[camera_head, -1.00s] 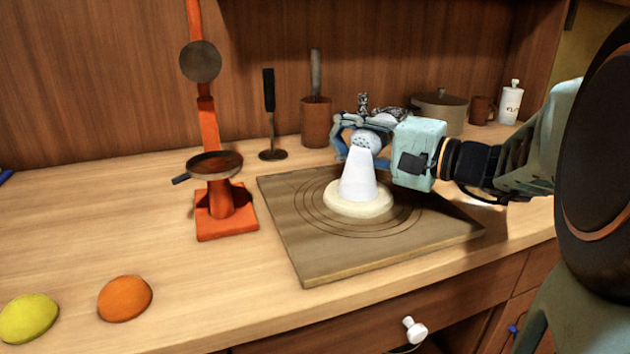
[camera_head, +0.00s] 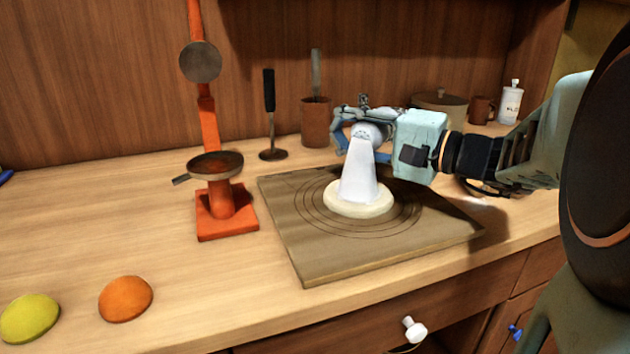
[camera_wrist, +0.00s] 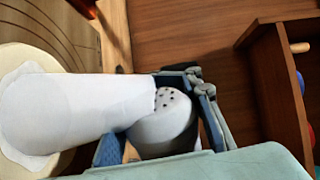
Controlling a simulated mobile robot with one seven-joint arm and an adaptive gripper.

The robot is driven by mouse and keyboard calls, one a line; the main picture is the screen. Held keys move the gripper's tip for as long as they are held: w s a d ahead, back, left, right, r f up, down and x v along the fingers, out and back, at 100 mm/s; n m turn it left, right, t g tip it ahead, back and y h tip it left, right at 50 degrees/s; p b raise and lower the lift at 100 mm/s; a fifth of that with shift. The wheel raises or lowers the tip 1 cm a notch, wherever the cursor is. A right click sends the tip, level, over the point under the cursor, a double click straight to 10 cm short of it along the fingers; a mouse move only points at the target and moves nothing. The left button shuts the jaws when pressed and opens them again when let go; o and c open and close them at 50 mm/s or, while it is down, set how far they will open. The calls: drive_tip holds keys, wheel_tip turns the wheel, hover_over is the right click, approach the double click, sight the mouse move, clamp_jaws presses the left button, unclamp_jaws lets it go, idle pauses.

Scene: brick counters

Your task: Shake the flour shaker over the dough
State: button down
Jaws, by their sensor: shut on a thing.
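The flour shaker (camera_head: 369,132) has a pale rounded end with small holes, also seen in the wrist view (camera_wrist: 168,128). My gripper (camera_head: 352,126) is shut on it, with its blue fingers on either side, above the dough. The dough (camera_head: 378,207) is a flat cream disc on the board; its edge shows at left in the wrist view (camera_wrist: 22,60). A smooth white tapered shape (camera_head: 358,180) widens from the shaker's holed end down to the dough. I cannot tell whether it is falling flour or a solid part. The gripper hides part of the shaker.
The dough lies on a board (camera_head: 300,245) with rings. An orange stand (camera_head: 222,205) with dark pans is left of it. A brown crock (camera_head: 316,122), a pot (camera_head: 440,112) and a white jar (camera_head: 510,103) stand behind. The front left counter holds yellow (camera_head: 30,318) and orange (camera_head: 125,298) mounds.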

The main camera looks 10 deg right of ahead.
wheel_tip(320, 180, down, 2)
drive_tip(key=shift+f, duration=0.1)
drive_tip(key=shift+r, duration=0.35)
drive_tip(key=shift+f, duration=0.25)
drive_tip(key=shift+r, duration=0.3)
drive_tip(key=shift+f, duration=0.4)
drive_tip(key=shift+r, duration=0.1)
